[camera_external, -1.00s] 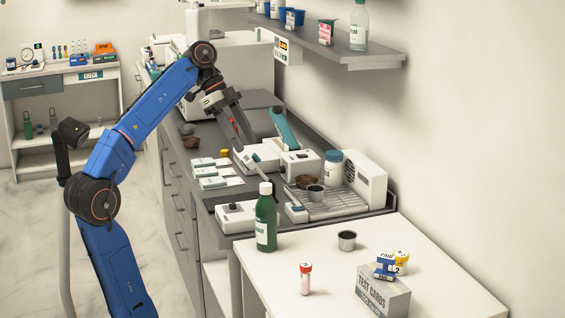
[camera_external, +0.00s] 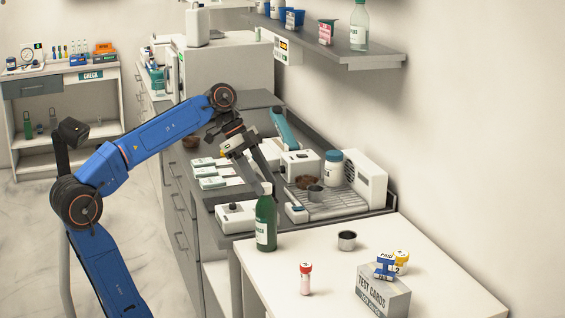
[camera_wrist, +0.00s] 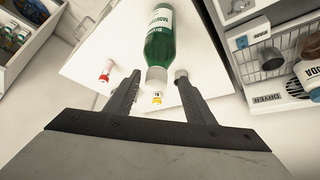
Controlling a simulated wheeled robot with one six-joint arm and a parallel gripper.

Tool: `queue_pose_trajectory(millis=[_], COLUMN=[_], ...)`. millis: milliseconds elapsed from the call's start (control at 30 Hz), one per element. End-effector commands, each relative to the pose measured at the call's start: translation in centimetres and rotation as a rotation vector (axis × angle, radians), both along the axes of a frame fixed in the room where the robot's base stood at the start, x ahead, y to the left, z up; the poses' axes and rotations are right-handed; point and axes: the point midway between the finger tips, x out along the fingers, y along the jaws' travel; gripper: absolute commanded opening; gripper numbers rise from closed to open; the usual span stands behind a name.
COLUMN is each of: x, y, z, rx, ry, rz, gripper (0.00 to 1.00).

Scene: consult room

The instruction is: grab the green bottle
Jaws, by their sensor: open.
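The green bottle (camera_external: 265,222) with a white cap and white label stands upright on the white table (camera_external: 300,275), near its left back corner. It also shows in the wrist view (camera_wrist: 160,45), seen from above, with its cap end toward the space between my fingertips. My gripper (camera_external: 256,178) is open and empty, above and behind the bottle in the external view. In the wrist view my gripper's fingers (camera_wrist: 157,77) are spread apart, with the bottle's cap just beyond or at their tips; I cannot tell whether they touch.
A white device (camera_external: 236,215) and a drying rack (camera_external: 330,203) stand on the grey counter beside the bottle.

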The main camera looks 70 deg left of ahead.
Motion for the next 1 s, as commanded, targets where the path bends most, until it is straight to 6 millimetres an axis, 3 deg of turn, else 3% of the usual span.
queue_pose_trajectory(millis=[267,600,933,1000], x=[0.5,1.8,2.1,2.1], y=[-0.8,-2.7,-2.8,-2.8], z=[-1.3,-4.5,-5.0,-5.0], rx=[-0.001,0.000,0.001,0.001], ry=[0.001,0.001,-0.001,-0.001], rz=[-0.002,-0.001,0.001,0.001], gripper=[0.49,0.49,0.49,0.34])
